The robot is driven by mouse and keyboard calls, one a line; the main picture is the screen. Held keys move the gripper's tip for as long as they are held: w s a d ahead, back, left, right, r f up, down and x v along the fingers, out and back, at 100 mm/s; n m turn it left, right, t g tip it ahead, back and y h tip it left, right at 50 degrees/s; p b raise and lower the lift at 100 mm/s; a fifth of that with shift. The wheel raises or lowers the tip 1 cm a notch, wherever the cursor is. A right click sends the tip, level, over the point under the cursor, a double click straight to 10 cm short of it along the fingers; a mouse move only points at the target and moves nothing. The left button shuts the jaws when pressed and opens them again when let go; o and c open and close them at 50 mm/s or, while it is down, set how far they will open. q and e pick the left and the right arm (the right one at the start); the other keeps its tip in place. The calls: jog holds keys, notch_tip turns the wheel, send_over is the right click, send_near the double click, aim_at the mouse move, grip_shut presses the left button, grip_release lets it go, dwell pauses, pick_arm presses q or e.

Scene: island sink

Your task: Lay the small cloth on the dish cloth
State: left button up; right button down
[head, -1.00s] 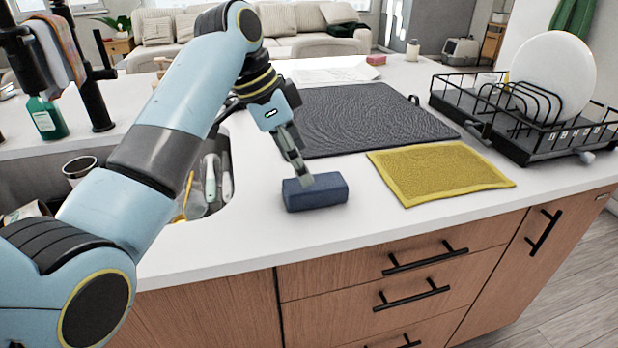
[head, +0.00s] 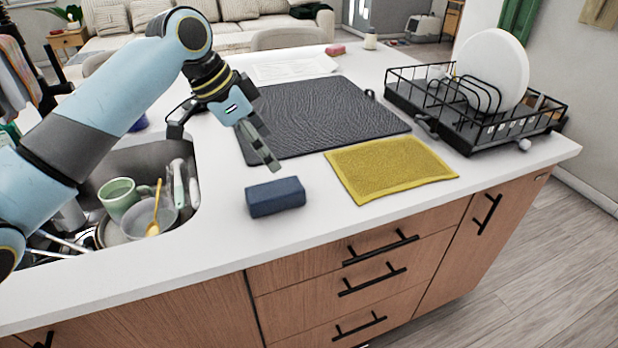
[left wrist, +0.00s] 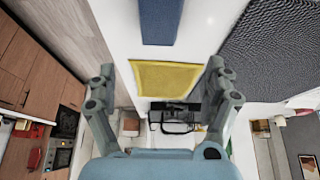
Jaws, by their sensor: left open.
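A flat yellow cloth (head: 390,168) with a plain border lies on the white counter near its front edge. A dark blue block-shaped item (head: 275,197) sits to its left, apart from it; I cannot tell if it is a folded cloth or a sponge. My left gripper (head: 272,165) is open and empty, above and just behind the blue item. In the left wrist view, the open fingers (left wrist: 160,75) stand wide apart, with the yellow cloth (left wrist: 168,78) between them in the picture and the blue item (left wrist: 161,20) at the top. My right gripper is out of view.
A dark grey textured mat (head: 320,115) lies behind the yellow cloth. A black dish rack (head: 470,125) with a white plate (head: 492,70) stands at the right. The sink (head: 150,160) with cups and dishes is at the left. The counter's front strip is clear.

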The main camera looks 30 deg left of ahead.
aim_at(279, 186)
pick_arm(q)
jog(key=shift+s+a+f+p, duration=0.3)
jog(key=shift+s+a+f, duration=0.1)
jog(key=shift+s+a, duration=0.45)
jog(key=shift+g+y, duration=0.3)
jog(key=x, duration=0.5)
jog(key=shift+d+f, duration=0.1)
jog(key=shift+d, duration=0.05)
jog(key=x, duration=0.4)
jog(key=shift+w+d+f+p, duration=0.2)
jog(key=shift+w+d+p, duration=0.2)
jog(key=shift+w+d, duration=0.1)
jog(key=shift+f, duration=0.3)
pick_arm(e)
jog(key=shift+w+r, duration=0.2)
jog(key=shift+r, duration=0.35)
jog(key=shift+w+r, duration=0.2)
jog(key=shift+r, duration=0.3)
pick_arm(q)
jog(key=shift+f, duration=0.3)
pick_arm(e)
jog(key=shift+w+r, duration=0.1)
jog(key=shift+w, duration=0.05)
pick_arm(q)
jog(key=c, duration=1.3)
jog(key=shift+c, duration=0.2)
